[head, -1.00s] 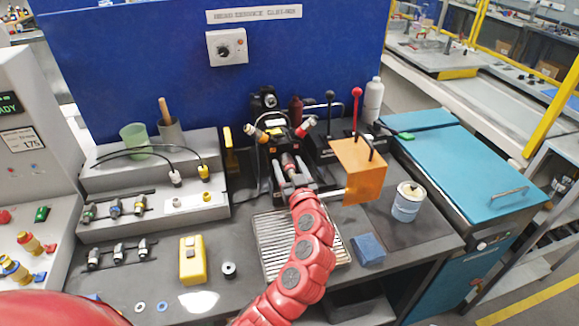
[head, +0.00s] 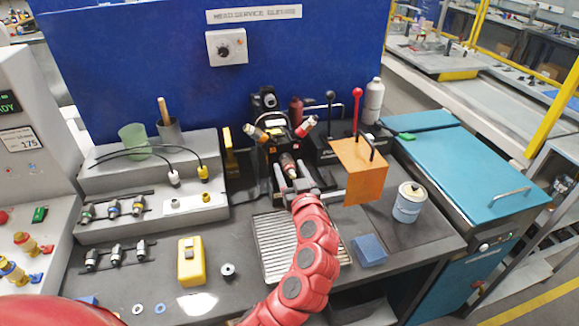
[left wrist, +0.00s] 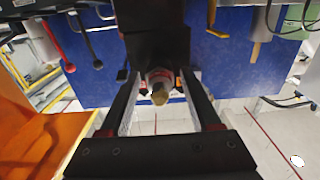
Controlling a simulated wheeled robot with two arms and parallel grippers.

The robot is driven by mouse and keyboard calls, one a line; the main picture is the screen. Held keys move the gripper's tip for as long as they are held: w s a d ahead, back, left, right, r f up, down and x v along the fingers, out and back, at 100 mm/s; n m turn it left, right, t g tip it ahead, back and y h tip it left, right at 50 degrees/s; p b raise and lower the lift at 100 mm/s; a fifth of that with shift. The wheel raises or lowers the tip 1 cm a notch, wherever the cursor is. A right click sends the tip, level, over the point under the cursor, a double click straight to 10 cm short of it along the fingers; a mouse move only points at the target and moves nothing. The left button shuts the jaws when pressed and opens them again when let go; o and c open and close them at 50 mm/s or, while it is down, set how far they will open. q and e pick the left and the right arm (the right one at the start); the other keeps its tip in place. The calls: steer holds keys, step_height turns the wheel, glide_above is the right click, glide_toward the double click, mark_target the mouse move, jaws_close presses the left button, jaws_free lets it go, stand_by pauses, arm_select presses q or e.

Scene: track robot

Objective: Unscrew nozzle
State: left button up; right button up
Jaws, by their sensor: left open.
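The nozzle is a small brass tip on a red-and-grey body, held in the black fixture on the bench. It shows in the head view (head: 291,173) and in the left wrist view (left wrist: 159,96). My left gripper (head: 297,188) is just in front of and below it in the head view, on the red arm. In the left wrist view the two fingers (left wrist: 159,80) stand apart, one on each side of the nozzle, with a gap on both sides. Whether they touch it, and their exact depth, I cannot tell. My right gripper is not in view.
An orange plate (head: 360,170) stands close right of the gripper. A slatted metal tray (head: 268,238) lies under the arm. A yellow box (head: 191,262), a blue block (head: 369,250) and a tin (head: 408,204) stand on the bench. Red and black levers rise behind the plate.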

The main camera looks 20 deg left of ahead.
arm_select(q)
steer(key=shift+b, duration=0.55)
steer(key=shift+r+m+p, duration=0.15)
steer(key=shift+m+p, duration=0.55)
steer(key=shift+p, duration=0.05)
steer(key=m+p, duration=0.2)
steer(key=m, duration=0.2)
steer(key=shift+p, duration=0.35)
steer(key=m+p, duration=0.2)
steer(key=m, duration=0.2)
steer(key=shift+p, duration=0.4)
steer(key=shift+m+p, duration=0.5)
steer(key=shift+m, duration=0.3)
steer(key=shift+f+m, duration=0.2)
steer(key=shift+m, duration=0.3)
